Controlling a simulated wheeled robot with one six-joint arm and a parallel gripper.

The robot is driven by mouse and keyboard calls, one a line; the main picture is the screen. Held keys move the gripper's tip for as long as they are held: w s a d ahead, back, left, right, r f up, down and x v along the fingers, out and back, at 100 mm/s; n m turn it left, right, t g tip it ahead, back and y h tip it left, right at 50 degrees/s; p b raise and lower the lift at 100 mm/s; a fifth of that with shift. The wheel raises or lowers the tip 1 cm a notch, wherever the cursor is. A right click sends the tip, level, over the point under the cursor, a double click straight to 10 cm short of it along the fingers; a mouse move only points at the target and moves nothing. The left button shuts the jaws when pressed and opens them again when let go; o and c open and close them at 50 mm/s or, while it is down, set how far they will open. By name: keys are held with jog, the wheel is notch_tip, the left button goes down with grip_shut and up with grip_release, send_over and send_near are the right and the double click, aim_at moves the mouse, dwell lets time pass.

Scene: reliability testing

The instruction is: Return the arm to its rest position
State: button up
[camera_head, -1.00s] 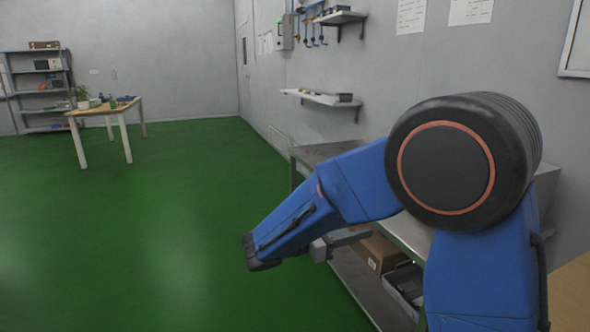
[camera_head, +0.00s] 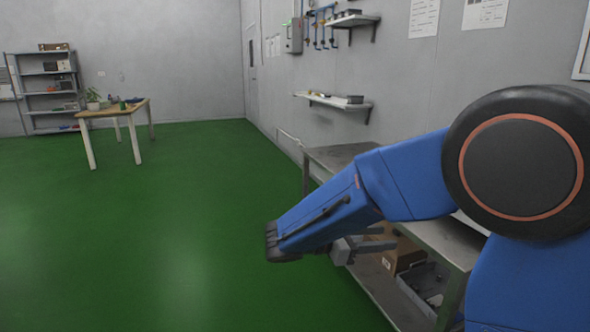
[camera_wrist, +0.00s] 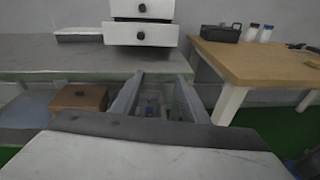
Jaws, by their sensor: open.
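My blue arm reaches in from the right in the head view, with its large round black joint near the camera. My gripper (camera_head: 372,246) shows small and grey at the lower middle, beside the metal bench, partly hidden by the forearm. In the wrist view my gripper (camera_wrist: 157,88) has its two fingers spread apart. No object is held between them.
The metal bench (camera_head: 435,240) runs along the right wall, with a cardboard box (camera_head: 402,257) and grey bin (camera_head: 425,284) on its lower shelf. White drawers (camera_wrist: 140,32) stand on it. A wooden table (camera_wrist: 262,62) is beside it.

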jog(key=s+d+f+m+g+y, duration=0.35)
jog(key=s+d+m+y, duration=0.35)
jog(key=s+d, duration=0.5)
jog(key=s+a+f+m+t+y, duration=0.1)
jog(key=s+a+m+t+y, duration=0.1)
jog(key=s+m+y, duration=0.2)
jog(key=s+a+f+m+t+y, duration=0.1)
jog(key=s+m+y, duration=0.3)
jog(key=s+m, duration=0.5)
jog(key=shift+s+a+t+y, duration=0.4)
jog(key=shift+s+a+t, duration=0.15)
jog(key=shift+a, duration=0.15)
